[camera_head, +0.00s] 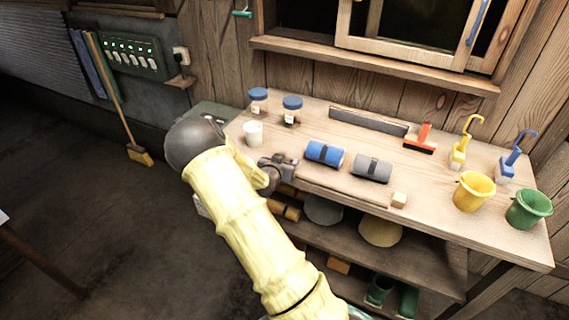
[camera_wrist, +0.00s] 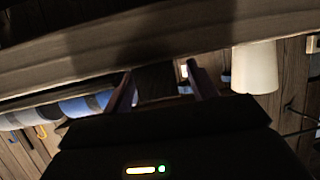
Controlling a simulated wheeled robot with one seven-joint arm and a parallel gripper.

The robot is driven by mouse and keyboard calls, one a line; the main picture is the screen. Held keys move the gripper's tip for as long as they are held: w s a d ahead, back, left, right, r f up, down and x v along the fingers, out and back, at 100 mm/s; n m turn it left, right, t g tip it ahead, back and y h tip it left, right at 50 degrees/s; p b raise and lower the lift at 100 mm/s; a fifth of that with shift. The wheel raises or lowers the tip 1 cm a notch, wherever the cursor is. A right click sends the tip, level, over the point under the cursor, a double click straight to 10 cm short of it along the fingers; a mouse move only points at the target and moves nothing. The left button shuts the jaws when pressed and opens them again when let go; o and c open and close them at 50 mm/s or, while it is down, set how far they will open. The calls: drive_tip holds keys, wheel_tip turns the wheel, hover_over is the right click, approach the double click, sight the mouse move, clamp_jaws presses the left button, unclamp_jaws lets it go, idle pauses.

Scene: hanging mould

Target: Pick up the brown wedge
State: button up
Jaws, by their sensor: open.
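My gripper (camera_head: 278,172) is at the front left edge of the workbench (camera_head: 300,136), close to the white cup (camera_head: 253,133). In the wrist view my gripper (camera_wrist: 160,76) has its two fingers apart. A dark brown blocky shape shows between and beyond them; I cannot tell whether it is the brown wedge or whether a finger touches it. The white cup (camera_wrist: 255,68) shows there to the right. No brown wedge can be made out clearly in the head view, where my arm and gripper cover part of the bench edge.
A blue roll (camera_head: 324,153) and a grey roll (camera_head: 372,168) lie on the bench. Two blue-lidded jars (camera_head: 291,111) stand at the back left. A small pale block (camera_head: 399,199), a yellow bucket (camera_head: 474,191) and a green bucket (camera_head: 528,208) are further right. Lower shelves hold several items.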

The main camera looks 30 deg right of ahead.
drive_tip(key=shift+w, duration=0.1)
drive_tip(key=c, duration=1)
drive_tip(key=shift+d+r, duration=0.1)
drive_tip(key=shift+r, duration=0.1)
drive_tip(key=shift+c, duration=0.3)
wheel_tip(320, 180, up, 10)
drive_tip(key=shift+f, duration=0.15)
